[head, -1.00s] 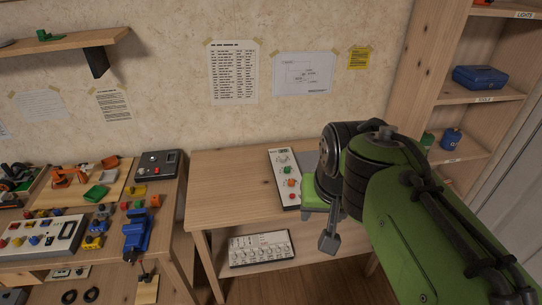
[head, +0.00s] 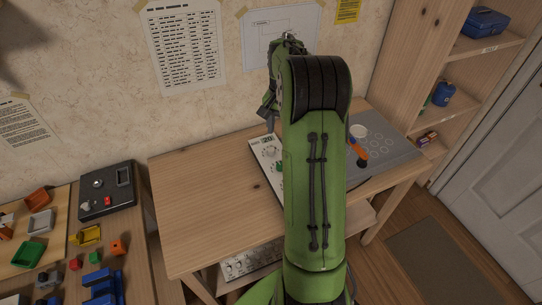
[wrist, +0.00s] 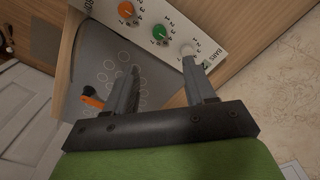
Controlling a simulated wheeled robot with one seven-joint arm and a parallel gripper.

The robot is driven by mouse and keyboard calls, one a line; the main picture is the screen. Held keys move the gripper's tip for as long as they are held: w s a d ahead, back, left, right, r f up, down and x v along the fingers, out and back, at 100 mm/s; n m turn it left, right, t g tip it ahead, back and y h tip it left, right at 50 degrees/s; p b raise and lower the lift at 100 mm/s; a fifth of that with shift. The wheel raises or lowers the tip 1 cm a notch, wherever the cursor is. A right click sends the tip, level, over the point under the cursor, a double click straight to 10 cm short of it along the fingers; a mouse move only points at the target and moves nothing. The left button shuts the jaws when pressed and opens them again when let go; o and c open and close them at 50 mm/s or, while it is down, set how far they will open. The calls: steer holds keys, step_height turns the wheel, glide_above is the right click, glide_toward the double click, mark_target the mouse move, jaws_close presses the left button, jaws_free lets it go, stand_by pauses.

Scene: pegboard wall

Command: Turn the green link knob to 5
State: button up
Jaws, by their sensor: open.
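The white knob panel (head: 256,148) lies on the wooden desk, partly hidden behind my arm in the head view. The green knob (wrist: 158,33) shows in the wrist view between an orange knob (wrist: 126,10) and a white knob (wrist: 187,50). Numbers ring each knob; I cannot tell which number the green one points to. In the head view only part of the green knob (head: 279,167) shows beside my arm. My gripper (wrist: 161,68) is open and empty. Its fingertips appear just short of the panel in the wrist view, nearest the white knob, and touch no knob that I can see.
A grey mat (head: 385,148) with printed circles lies right of the panel, with an orange-handled tool (head: 357,147) on it. Another knobbed unit (head: 250,262) sits on the shelf below. The desk's left part is clear. Shelves (head: 425,80) stand at the right.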

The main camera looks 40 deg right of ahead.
mark_target(280, 165)
step_height(280, 165, down, 15)
steer(key=b, duration=0.4)
steer(key=shift+s, duration=0.1)
steer(key=shift+r, duration=0.1)
jaws_close()
